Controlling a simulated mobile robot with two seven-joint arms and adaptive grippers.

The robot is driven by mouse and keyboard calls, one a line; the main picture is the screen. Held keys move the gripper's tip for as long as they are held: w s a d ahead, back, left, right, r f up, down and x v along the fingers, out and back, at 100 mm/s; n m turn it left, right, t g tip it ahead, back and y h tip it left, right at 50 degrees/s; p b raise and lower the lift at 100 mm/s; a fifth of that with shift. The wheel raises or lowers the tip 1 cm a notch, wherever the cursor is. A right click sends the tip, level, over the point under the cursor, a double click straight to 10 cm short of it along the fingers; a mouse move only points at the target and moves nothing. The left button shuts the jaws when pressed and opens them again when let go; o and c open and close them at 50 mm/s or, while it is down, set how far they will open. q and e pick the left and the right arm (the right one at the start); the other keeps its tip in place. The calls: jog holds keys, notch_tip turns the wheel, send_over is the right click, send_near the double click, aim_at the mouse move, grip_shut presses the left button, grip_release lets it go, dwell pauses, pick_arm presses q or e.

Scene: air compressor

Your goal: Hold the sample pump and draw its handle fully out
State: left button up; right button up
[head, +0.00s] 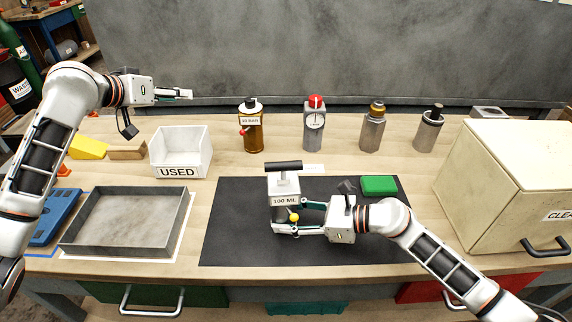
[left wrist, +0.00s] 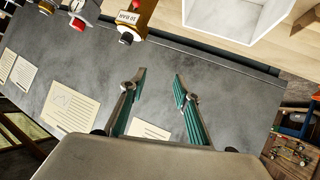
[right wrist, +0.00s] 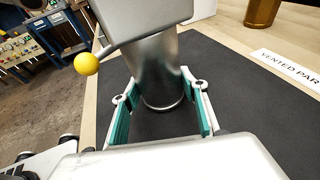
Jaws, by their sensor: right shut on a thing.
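The sample pump (head: 285,201), a silver cylinder with a grey top block labelled "100 ML", stands upright on the black mat (head: 236,240). Its black bar handle (head: 283,166) sits close above the top block. A small lever with a yellow ball (head: 294,217) sticks out at its side. My right gripper (head: 292,218) is shut on the pump's body from the right; the right wrist view shows the cylinder (right wrist: 155,75) between its green pads. My left gripper (head: 190,94) is open and empty, raised at the upper left, away from the pump; its spread fingers show in the left wrist view (left wrist: 160,80).
A white "USED" bin (head: 179,171) and a grey tray (head: 75,243) stand left of the mat. Several bottles, one amber (head: 251,132), line the back. A green block (head: 379,185) lies on the mat's right. A cream cabinet (head: 490,205) stands at the right.

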pick_arm(q)
jog(key=s+d+r+m+g+h, duration=0.1)
jog(key=s+d+r+m, duration=0.1)
jog(key=d, duration=0.3)
jog(key=s+d+r+m+g+h, duration=0.1)
jog(key=s+d+r+m, duration=0.1)
jog(key=d, duration=0.4)
jog(key=m+g+y, duration=0.3)
jog(key=m+g, duration=0.4)
jog(key=m, duration=0.4)
send_near(284, 163)
jog(key=shift+t, duration=0.3)
jog(key=x, duration=1.1)
jog(key=shift+s+f, duration=0.1)
jog(key=shift+s, duration=0.1)
grip_shut()
